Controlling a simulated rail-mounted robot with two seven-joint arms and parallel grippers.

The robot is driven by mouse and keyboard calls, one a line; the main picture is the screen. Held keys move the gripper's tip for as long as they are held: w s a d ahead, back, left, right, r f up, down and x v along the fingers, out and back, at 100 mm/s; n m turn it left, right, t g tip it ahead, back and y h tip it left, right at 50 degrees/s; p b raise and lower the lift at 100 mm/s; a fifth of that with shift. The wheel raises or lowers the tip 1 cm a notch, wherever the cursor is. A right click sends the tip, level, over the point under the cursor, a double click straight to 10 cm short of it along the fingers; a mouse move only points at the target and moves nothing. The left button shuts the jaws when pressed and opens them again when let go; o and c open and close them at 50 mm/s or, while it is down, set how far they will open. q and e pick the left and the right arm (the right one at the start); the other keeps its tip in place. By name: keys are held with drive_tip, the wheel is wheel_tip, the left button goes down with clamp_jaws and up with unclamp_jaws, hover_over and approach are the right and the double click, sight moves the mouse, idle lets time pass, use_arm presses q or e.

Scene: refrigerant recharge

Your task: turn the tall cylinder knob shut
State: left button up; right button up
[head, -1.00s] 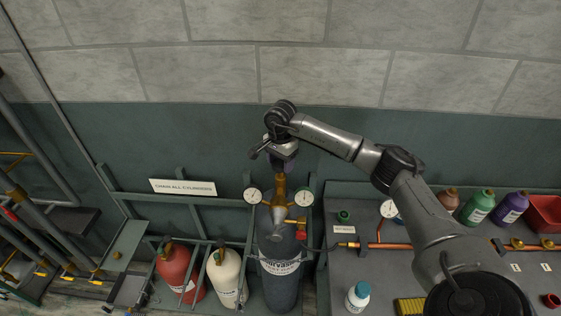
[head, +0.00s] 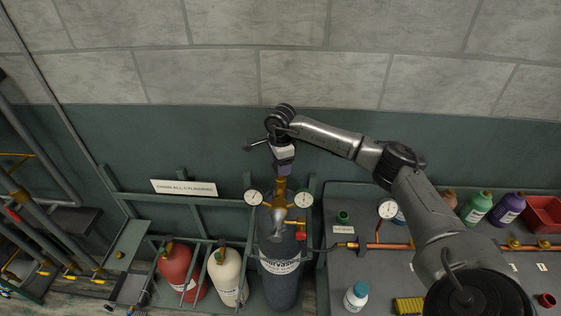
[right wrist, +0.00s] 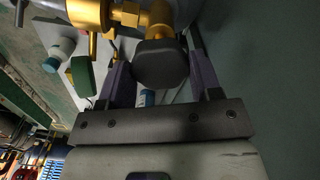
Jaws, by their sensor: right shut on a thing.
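My right gripper (head: 282,169) points down onto the top of that valve. In the right wrist view the dark knob (right wrist: 160,64) sits between the two fingers of my right gripper (right wrist: 160,82), which is shut on it. The brass stem (right wrist: 157,20) shows beyond the knob. In the head view the knob is hidden by the gripper. My left gripper is not in view.
A red cylinder (head: 178,272) and a cream cylinder (head: 226,276) stand left of the tall one. Gauges (head: 254,197) and (head: 303,200) flank the valve. The bench at right holds a copper pipe (head: 375,246), bottles and a red bin (head: 543,213).

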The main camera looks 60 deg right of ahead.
drive_tip(key=m+p, duration=0.1)
drive_tip(key=m, duration=0.3)
drive_tip(key=shift+r+m, duration=0.1)
drive_tip(key=shift+m, duration=0.2)
drive_tip(key=m+p, duration=0.1)
drive_tip(key=m, duration=0.2)
drive_tip(key=shift+m, duration=0.3)
drive_tip(key=m, duration=0.3)
drive_tip(key=shift+m+p, duration=0.3)
drive_tip(key=shift+p, duration=0.1)
drive_tip(key=m, duration=0.3)
drive_tip(key=shift+m+p, duration=0.3)
drive_tip(key=shift+p, duration=0.05)
drive_tip(key=shift+m, duration=0.3)
